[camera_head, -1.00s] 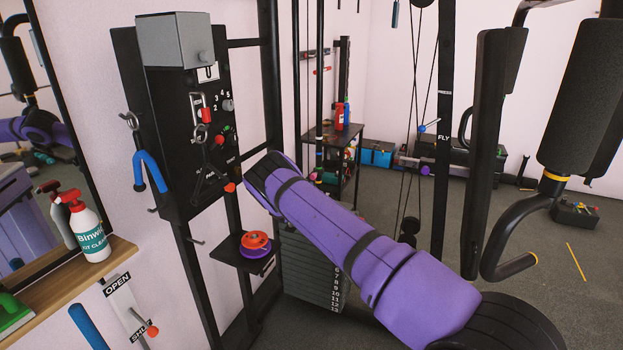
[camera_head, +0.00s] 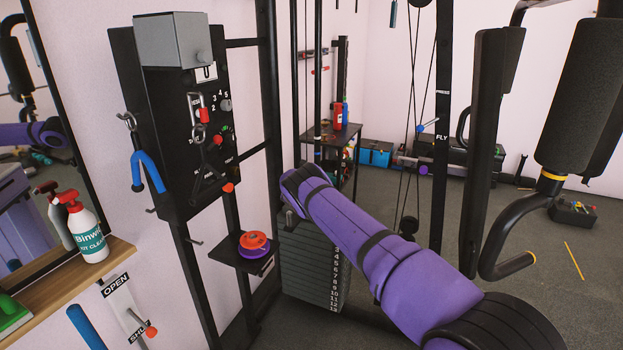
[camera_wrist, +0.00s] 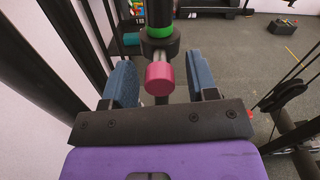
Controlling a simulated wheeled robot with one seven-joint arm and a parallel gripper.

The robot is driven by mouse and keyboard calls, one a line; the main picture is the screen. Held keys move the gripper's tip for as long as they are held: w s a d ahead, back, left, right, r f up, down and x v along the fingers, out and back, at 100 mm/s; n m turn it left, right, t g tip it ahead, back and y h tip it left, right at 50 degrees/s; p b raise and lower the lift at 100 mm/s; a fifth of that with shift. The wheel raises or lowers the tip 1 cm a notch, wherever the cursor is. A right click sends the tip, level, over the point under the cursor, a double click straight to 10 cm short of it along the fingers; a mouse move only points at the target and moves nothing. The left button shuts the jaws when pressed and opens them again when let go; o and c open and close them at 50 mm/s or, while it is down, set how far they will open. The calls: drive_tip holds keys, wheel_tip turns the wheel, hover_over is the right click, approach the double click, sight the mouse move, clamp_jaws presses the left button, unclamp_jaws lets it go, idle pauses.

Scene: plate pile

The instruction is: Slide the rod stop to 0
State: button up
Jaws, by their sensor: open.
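In the wrist view, a black collar with a pink knob (camera_wrist: 160,75) sits on an upright dark rod (camera_wrist: 159,14), just below a bright green band (camera_wrist: 159,32). It looks like the rod stop. My gripper (camera_wrist: 163,78) is open, its two blue-padded fingers apart on either side of the knob. The knob appears between them, but I cannot tell how deep it is or whether anything touches. No 0 mark is readable on the rod. In the head view my purple arm reaches toward the weight stack (camera_head: 312,268); the fingertips and the stop cannot be made out there.
A black panel (camera_head: 185,110) with knobs and a grey box stands at the left. A small shelf (camera_head: 235,258) holds orange and purple discs (camera_head: 254,243). Black uprights and cables stand close around the arm. Open floor (camera_head: 540,300) lies to the right.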

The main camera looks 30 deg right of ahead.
drive_tip(key=shift+c, duration=0.5)
clamp_jaws()
wheel_tip(320, 180, down, 7)
drive_tip(key=shift+f, duration=0.2)
drive_tip(key=shift+s+f, duration=0.1)
drive_tip(key=shift+o, duration=0.5)
unclamp_jaws()
drive_tip(key=shift+a, duration=0.15)
drive_tip(key=v, duration=1)
drive_tip(key=shift+s, duration=0.2)
drive_tip(key=shift+a, duration=0.2)
